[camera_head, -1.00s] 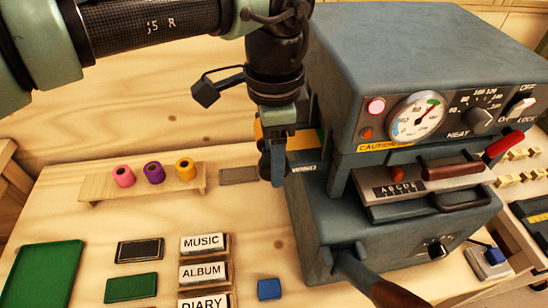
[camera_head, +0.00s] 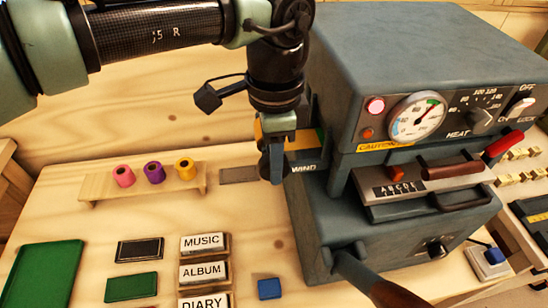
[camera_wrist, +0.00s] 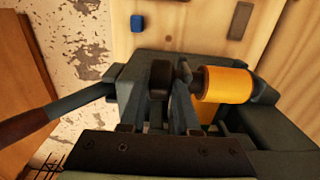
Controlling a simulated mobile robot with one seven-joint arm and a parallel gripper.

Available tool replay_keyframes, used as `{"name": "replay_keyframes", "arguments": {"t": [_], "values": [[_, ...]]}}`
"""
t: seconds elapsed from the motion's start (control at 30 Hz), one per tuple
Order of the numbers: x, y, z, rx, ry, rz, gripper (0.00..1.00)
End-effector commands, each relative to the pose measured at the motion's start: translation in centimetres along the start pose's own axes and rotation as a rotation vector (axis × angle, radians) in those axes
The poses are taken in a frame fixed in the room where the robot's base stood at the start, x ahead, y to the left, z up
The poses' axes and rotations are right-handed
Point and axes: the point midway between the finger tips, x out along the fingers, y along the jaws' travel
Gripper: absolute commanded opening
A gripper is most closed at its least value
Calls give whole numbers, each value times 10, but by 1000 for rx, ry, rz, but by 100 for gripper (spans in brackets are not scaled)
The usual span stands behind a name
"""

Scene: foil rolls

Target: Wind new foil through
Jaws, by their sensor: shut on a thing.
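The grey foil machine (camera_head: 420,70) stands at the right. A yellow-gold foil roll (camera_wrist: 226,84) sits on its side in the wrist view, with a strip of the same colour below it. A dark round knob (camera_wrist: 161,76) lies beside the roll, in line with its spindle. My gripper (camera_head: 276,168) is at the machine's left side, next to the WIND label (camera_head: 304,168). In the wrist view my gripper (camera_wrist: 160,95) has its fingers on both sides of the knob, shut on it. In the head view my gripper hides the knob and most of the roll.
A wooden rack (camera_head: 145,185) holds pink, purple and yellow rolls. Label blocks (camera_head: 204,244), a blue block (camera_head: 269,289) and green trays (camera_head: 45,270) lie on the table. The machine's lever (camera_head: 375,285) sticks out in front. A grey plate (camera_head: 238,175) lies near the rack.

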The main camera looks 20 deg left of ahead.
Motion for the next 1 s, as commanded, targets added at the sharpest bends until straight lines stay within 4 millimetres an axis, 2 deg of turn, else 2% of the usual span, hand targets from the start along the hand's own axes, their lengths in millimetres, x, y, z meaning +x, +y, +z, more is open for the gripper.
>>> {"name": "replay_keyframes", "arguments": {"t": [0.2,0.5,0.87,0.9,1.0], "values": [[-6,1,-4,6,-125,7,0],[-2,1,-5,1,-347,4,0],[1,0,-4,-3,-375,1,0],[1,0,-4,-3,-375,1,32],[1,0,-4,-3,-374,1,50]]}}
